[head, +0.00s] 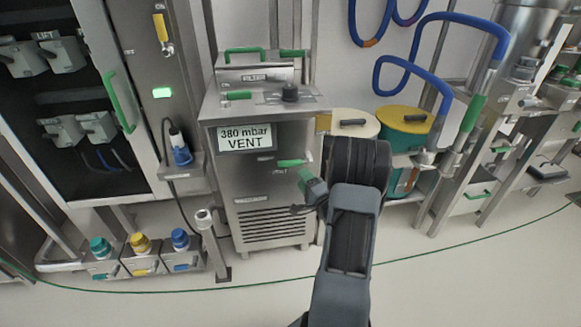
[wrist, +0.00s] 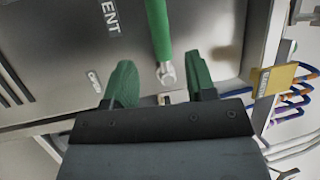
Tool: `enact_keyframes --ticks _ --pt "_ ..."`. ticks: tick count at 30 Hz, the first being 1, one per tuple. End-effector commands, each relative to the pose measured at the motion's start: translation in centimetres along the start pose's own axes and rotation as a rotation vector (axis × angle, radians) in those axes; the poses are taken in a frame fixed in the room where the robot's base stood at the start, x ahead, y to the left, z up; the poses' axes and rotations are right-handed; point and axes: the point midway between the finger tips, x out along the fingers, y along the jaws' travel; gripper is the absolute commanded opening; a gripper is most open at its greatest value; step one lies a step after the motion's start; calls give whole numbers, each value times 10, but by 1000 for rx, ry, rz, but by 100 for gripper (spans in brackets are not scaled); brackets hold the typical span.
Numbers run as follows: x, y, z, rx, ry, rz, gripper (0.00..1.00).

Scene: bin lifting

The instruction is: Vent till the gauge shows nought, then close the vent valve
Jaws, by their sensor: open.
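The gauge display (head: 246,138) on the front of the steel cabinet reads "380 mbar VENT". The vent valve's green lever (head: 291,163) sticks out level below the display, with a small label beneath it. In the wrist view the lever (wrist: 160,30) lies just beyond and between my green fingertips, its pale metal end towards me. My gripper (head: 309,187) is just below and right of the lever. I cannot tell whether a finger touches the lever.
The steel cabinet (head: 222,185) has a black knob (head: 290,92) and other green handles on top. An open dark cabinet (head: 60,110) is left. A green line crosses the floor.

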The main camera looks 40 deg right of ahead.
Motion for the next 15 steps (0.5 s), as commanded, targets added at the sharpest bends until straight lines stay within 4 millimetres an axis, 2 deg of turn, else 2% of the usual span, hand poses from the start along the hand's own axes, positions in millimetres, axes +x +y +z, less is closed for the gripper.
enact_keyframes --ticks 1,6,15 --pt "11 1 1 -2 -4 -3 51" --pt "42 2 1 -1 -2 -2 51" --pt "79 1 1 -1 -1 0 51"
